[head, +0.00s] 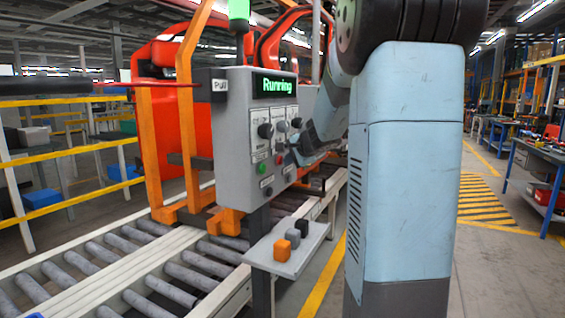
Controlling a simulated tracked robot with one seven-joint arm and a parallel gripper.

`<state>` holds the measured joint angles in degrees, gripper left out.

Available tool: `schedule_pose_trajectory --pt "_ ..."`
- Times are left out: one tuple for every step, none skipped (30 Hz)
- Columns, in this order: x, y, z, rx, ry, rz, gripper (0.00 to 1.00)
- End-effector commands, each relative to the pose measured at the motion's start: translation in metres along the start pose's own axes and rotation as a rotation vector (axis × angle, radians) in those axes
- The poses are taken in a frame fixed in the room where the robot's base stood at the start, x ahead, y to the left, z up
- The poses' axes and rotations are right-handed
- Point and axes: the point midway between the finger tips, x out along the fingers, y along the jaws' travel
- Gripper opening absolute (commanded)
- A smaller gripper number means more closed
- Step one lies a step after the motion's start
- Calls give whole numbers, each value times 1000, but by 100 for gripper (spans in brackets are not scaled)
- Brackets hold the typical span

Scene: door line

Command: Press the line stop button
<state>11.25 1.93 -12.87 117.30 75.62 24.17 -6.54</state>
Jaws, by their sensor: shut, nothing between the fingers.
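A grey control box (270,150) stands in the middle of the head view, with a lit green "Running" display (277,85) at its top. My gripper (297,156) is shut and empty, close to the right part of the box front. My arm partly hides it, and I cannot tell whether it touches a control.
A small shelf (270,262) with orange, grey and black blocks sits below the box. A roller conveyor (150,275) runs at the left. A "Pull" tab (219,85) is on the box's left side. Open floor (490,260) lies at the right.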

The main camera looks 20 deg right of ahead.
Motion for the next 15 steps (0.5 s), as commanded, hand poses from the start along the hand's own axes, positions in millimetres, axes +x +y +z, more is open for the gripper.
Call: schedule_pose_trajectory --pt "0 0 0 0 0 0 0" --pt "1 0 0 0 0 0 0" --pt "1 -1 1 0 0 0 0" --pt "1 -1 1 0 0 0 0" --pt "1 -1 1 0 0 0 0" --pt "2 -1 1 0 0 0 0" --pt "2 -1 1 0 0 0 0" --pt "2 -1 2 0 0 0 0" --pt "2 -2 2 0 0 0 0" --pt "2 -2 2 0 0 0 0" --pt "3 -2 2 0 0 0 0" --pt "3 -2 2 0 0 0 0" --pt "3 -2 2 0 0 0 0" --pt "3 -2 2 0 0 0 0" --pt "4 -3 3 0 0 0 0"
